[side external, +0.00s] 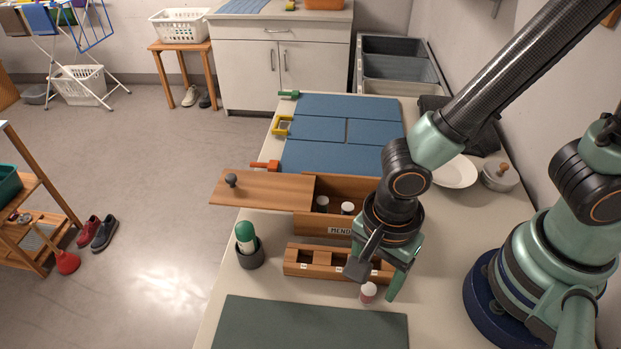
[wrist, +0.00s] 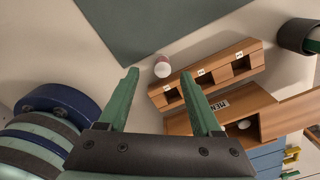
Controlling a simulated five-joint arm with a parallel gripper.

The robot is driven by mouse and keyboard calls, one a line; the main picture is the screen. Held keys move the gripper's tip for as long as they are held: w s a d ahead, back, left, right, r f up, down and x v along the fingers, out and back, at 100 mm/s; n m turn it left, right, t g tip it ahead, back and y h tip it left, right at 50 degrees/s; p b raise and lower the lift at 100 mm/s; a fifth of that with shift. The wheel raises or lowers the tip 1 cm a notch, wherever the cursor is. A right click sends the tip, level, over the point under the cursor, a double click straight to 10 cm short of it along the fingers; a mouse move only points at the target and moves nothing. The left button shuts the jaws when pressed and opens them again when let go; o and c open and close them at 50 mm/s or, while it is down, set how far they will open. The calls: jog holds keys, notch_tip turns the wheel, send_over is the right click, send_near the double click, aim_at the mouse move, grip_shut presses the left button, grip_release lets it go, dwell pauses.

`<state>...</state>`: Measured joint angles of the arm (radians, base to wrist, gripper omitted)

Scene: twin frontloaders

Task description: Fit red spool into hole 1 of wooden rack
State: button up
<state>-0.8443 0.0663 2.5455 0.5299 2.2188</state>
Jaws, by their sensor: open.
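The red spool (side external: 368,293), small with a pale top and a pinkish-red body, stands on the table just in front of the rack's right part in the side view. In the wrist view the spool (wrist: 161,68) lies between my fingertips in the picture. My gripper (side external: 373,283) is open and hangs over the rack's right end and the spool, its fingers partly hiding both. The wooden rack (side external: 312,272) has a row of square holes with small white labels, too small to read surely. The rack (wrist: 220,66) also shows in the wrist view, where the visible holes look empty.
A wooden box (side external: 339,221) marked "MEND" stands behind the rack, its lid (side external: 265,188) slid left, with white-topped spools inside. A dark cup (side external: 251,258) with a green-capped item stands left of the rack. A flat green mat (side external: 310,325) lies in front.

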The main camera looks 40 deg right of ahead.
aim_at(369, 289)
jog(key=shift+w+d+f, duration=0.1)
jog(key=shift+w+f, duration=0.05)
jog(key=shift+f, duration=1.2)
jog(key=shift+w+f, duration=0.1)
jog(key=shift+f, duration=1.25)
grip_shut()
